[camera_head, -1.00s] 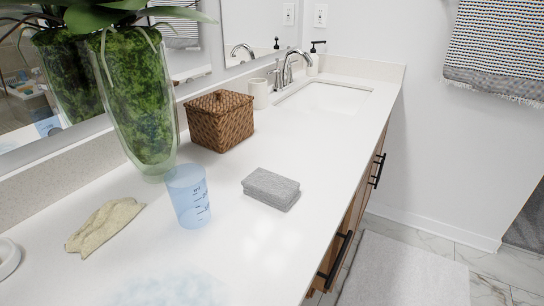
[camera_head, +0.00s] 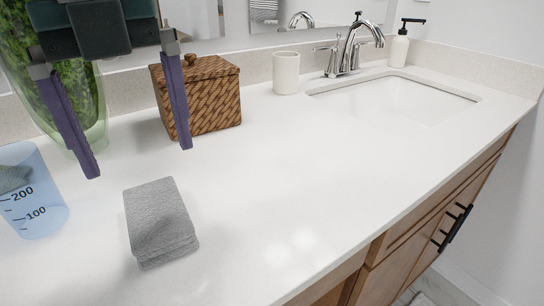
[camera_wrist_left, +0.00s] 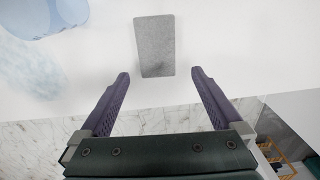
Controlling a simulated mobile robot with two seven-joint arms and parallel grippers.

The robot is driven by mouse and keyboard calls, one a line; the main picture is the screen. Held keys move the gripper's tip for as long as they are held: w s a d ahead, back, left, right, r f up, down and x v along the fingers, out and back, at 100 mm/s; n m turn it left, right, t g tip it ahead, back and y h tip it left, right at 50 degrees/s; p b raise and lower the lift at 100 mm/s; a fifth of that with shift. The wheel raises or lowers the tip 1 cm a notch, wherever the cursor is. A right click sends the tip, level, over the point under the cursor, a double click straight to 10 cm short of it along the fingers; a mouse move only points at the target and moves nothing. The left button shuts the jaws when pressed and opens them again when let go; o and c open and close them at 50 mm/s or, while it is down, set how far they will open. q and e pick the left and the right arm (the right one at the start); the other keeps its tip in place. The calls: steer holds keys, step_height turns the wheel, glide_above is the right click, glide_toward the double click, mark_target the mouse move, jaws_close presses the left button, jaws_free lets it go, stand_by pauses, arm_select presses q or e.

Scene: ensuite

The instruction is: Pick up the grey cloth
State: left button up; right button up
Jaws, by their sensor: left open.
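The grey cloth (camera_head: 160,222) lies folded flat on the white countertop, left of the middle in the head view. It also shows in the left wrist view (camera_wrist_left: 155,45), beyond and between the fingertips. My left gripper (camera_head: 140,160) is open and empty, with its two purple fingers pointing down above the counter. Its fingers show apart in the left wrist view (camera_wrist_left: 160,74). The cloth is not between the fingers. My right gripper is not in view.
A blue measuring cup (camera_head: 33,195) stands left of the cloth. A glass vase (camera_head: 88,110) and a brown woven basket (camera_head: 205,100) stand behind. A white cup (camera_head: 286,73), faucet (camera_head: 350,50) and sink (camera_head: 395,98) are farther back. Counter (camera_head: 300,190) right of the cloth is clear.

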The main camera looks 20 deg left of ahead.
arm_select(q)
steer(key=shift+w+a+f, duration=0.1)
steer(key=shift+w, duration=0.1)
glide_above(154, 208)
steer(key=f, duration=0.2)
steer(key=f+b, duration=0.1)
steer(key=f, duration=0.1)
steer(key=shift+s+d, duration=0.15)
steer(key=shift+d, duration=0.05)
step_height(154, 208, down, 5)
steer(key=shift+a+f+b, duration=0.15)
steer(key=shift+b, duration=0.35)
steer(key=shift+c, duration=0.2)
steer(key=c, duration=1.1)
step_height(154, 208, up, 20)
steer(key=p, duration=0.4)
steer(key=shift+p, duration=0.35)
